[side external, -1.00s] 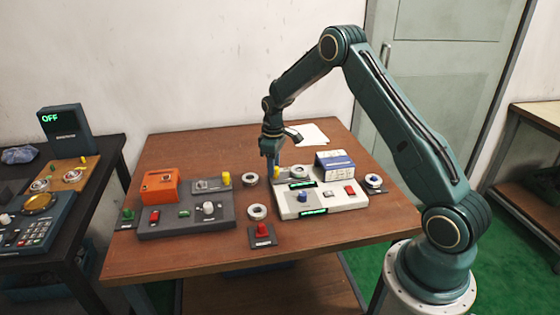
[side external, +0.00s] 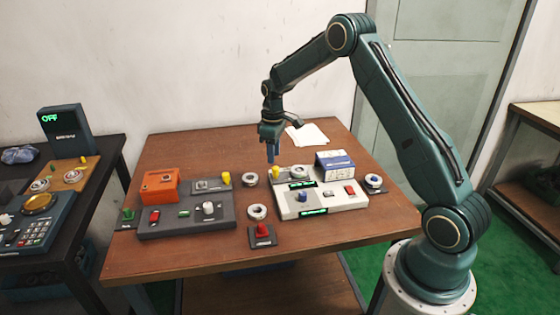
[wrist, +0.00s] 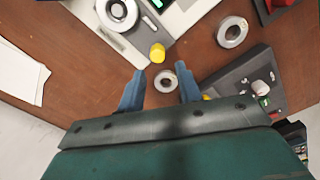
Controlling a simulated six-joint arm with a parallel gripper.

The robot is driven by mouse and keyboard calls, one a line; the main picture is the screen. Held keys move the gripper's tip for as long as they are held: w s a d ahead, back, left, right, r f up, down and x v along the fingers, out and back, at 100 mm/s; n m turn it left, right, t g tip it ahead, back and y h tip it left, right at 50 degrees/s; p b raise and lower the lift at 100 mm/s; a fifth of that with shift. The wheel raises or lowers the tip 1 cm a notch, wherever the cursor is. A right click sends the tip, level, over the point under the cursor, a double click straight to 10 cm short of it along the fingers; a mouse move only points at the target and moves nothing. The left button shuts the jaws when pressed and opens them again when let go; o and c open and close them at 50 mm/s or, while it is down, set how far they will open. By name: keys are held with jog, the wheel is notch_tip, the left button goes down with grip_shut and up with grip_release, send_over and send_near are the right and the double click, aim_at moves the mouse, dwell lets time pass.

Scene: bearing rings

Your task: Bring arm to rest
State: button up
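My gripper (side external: 271,162) hangs above the table, behind the white panel and near its yellow knob. In the wrist view my gripper (wrist: 160,68) has its two blue fingers spread with nothing held between them. A silver bearing ring (wrist: 157,81) shows in the gap between the fingers, lower down on the table. Loose rings lie between the two panels in the side view, one farther back (side external: 244,180) and one nearer the front (side external: 249,212). Another ring (side external: 292,171) is at the back of the white panel (side external: 330,205), and one (side external: 367,181) is at the right on a small base.
A grey panel (side external: 185,228) with an orange box (side external: 160,187) stands left. A blue-white box (side external: 335,164) is at the right. A red button (side external: 262,230) is at the front. White paper (side external: 308,134) lies at the back. The wooden table's (side external: 200,148) back left is clear.

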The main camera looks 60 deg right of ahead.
jog(key=s+a+r+t, duration=0.1)
jog(key=s+a+r, duration=0.3)
jog(key=r, duration=0.3)
jog(key=s+a+r+m+t, duration=0.1)
jog(key=s+a+r, duration=0.3)
jog(key=r, duration=0.2)
jog(key=s+a+r+t, duration=0.1)
jog(key=s+a+r, duration=0.3)
jog(key=r, duration=0.3)
jog(key=s+a+r+m+t, duration=0.1)
jog(key=s+a, duration=0.3)
jog(key=s, duration=0.6)
jog(key=s+a+r+m+t, duration=0.1)
jog(key=s+a, duration=0.3)
jog(key=s, duration=0.6)
jog(key=shift+t, duration=0.3)
